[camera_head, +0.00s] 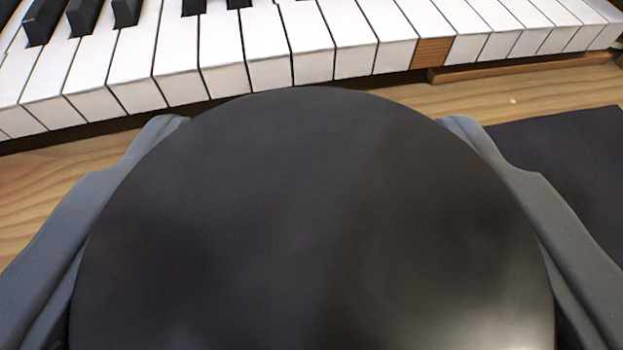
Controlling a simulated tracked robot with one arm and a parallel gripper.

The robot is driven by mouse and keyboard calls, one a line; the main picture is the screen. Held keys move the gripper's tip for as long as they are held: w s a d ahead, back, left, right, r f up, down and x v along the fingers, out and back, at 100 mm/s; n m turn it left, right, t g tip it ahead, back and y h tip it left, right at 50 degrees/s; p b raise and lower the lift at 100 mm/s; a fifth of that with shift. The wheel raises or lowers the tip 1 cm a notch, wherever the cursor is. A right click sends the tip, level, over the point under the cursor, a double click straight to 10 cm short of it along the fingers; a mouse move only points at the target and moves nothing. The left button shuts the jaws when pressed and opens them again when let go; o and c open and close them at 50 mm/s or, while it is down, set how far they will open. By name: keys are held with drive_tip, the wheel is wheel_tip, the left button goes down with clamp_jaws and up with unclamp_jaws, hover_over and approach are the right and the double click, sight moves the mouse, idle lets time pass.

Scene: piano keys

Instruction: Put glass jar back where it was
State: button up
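A large, round, smooth black top (310,220), which I take to be the lid of the glass jar, fills the lower middle of the view. No clear glass shows; the body below is hidden under this top. My gripper (314,125) has one grey finger along the left side of the round top and one along its right side. Both fingers appear to touch it, so the gripper is closed around it. I cannot tell whether the jar rests on the wood or hangs above it.
A row of white piano keys (265,45) with black keys (85,15) runs across the top, just beyond the round top. One key shows a bare orange-brown wooden front (432,52). A dark flat panel (570,150) lies at right. Bare wood (480,97) shows between.

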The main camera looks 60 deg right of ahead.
drive_tip(key=o, duration=1.3)
drive_tip(key=shift+c, duration=0.2)
drive_tip(key=p+v, duration=0.1)
drive_tip(key=v, duration=1.1)
drive_tip(key=shift+p, duration=0.4)
drive_tip(key=shift+r, duration=0.1)
